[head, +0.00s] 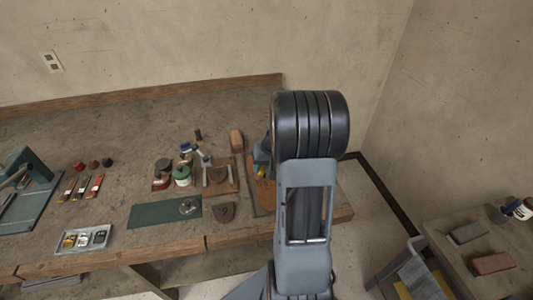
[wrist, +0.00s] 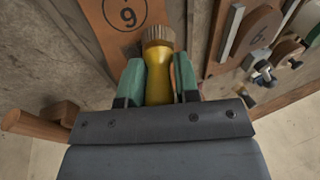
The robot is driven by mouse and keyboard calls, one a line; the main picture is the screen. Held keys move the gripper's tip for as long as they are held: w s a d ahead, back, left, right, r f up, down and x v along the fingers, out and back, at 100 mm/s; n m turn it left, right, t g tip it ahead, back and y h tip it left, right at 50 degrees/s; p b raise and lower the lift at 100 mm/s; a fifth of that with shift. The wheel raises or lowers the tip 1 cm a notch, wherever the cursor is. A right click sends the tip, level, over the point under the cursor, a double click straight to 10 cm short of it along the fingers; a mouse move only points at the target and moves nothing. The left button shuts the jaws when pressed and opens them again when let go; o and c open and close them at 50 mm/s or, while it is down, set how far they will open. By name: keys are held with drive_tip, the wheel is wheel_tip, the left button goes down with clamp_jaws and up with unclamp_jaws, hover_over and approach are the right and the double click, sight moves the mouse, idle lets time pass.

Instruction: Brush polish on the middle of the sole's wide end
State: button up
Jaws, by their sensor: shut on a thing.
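My gripper (wrist: 158,85) is shut on a brush with a yellow handle (wrist: 158,90) and short tan bristles (wrist: 158,34). The bristles point away from my wrist, over the edge of an orange-brown leather piece marked with a circled 9 (wrist: 105,25), apparently the sole. I cannot tell whether the bristles touch it. In the head view part of the orange-brown piece (head: 263,196) shows beside my arm. My arm hides the rest of it, and most of my gripper and the brush there.
Left of my arm on the workbench (head: 120,120) are a brown board (head: 221,185) with tools, a dark heel-shaped piece (head: 222,213), a green jar (head: 182,176), a green mat (head: 150,214) and a metal tray (head: 83,239). A wooden handle (wrist: 30,125) shows in the wrist view.

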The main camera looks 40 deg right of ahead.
drive_tip(key=shift+s+a+r+p, duration=0.15)
drive_tip(key=shift+r+p, duration=0.2)
drive_tip(key=shift+r, duration=0.25)
drive_tip(key=shift+s+r+p, duration=0.15)
drive_tip(key=shift+r+p, duration=0.15)
drive_tip(key=shift+r, duration=0.3)
drive_tip(key=shift+w+r, duration=0.1)
drive_tip(key=shift+r, duration=0.15)
drive_tip(key=shift+p+v, duration=0.75)
drive_tip(key=shift+r+p, duration=1.2)
drive_tip(key=shift+r, duration=0.65)
